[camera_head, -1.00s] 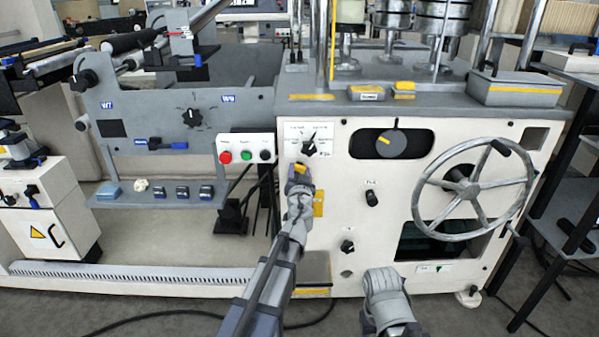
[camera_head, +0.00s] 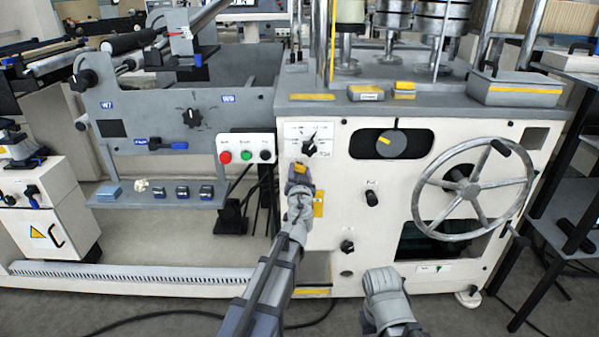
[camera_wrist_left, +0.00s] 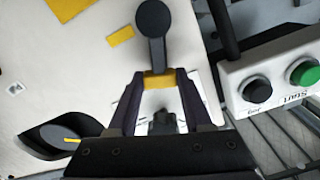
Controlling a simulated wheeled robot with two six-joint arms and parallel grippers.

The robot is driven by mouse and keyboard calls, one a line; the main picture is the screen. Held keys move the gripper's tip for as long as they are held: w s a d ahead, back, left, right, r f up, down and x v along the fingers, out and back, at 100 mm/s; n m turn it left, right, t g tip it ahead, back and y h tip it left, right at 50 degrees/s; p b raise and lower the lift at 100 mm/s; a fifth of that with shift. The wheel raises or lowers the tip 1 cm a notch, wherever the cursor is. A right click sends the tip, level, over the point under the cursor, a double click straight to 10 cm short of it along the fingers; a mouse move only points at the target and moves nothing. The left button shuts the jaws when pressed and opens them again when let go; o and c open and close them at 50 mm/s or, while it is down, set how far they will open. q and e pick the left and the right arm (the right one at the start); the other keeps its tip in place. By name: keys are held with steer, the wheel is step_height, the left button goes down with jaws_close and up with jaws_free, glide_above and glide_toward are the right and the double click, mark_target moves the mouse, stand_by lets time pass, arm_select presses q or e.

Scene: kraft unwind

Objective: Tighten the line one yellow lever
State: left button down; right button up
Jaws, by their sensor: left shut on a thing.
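My left gripper (camera_wrist_left: 160,84) is shut on a small yellow piece (camera_wrist_left: 159,79), seen between the fingertips in the left wrist view; I take it to be the yellow lever. A dark stem with a round black knob (camera_wrist_left: 153,18) extends from it, away from the gripper. In the head view the left gripper (camera_head: 300,168) is at the white machine front, just below a white dial plate (camera_head: 294,130) with a black pointer knob (camera_head: 310,147). The gripper and arm hide most of the lever there. My right arm shows at the bottom, but its gripper does not.
A button box (camera_head: 246,148) with red, green and black buttons is close left of the left gripper. A large handwheel (camera_head: 422,182) stands out on the right. A black knob (camera_head: 372,198) and a yellow label (camera_head: 319,203) are nearby on the panel.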

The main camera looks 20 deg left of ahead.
arm_select(q)
steer(key=shift+d+f, duration=0.1)
steer(key=shift+d, duration=0.05)
steer(key=w+d+f+m+b, duration=0.1)
steer(key=d+f+m+b, duration=0.3)
steer(key=m, duration=1)
steer(key=shift+f+b, duration=1)
steer(key=shift+b, duration=0.1)
steer(key=shift+c, duration=1.6)
jaws_free()
steer(key=shift+w, duration=0.1)
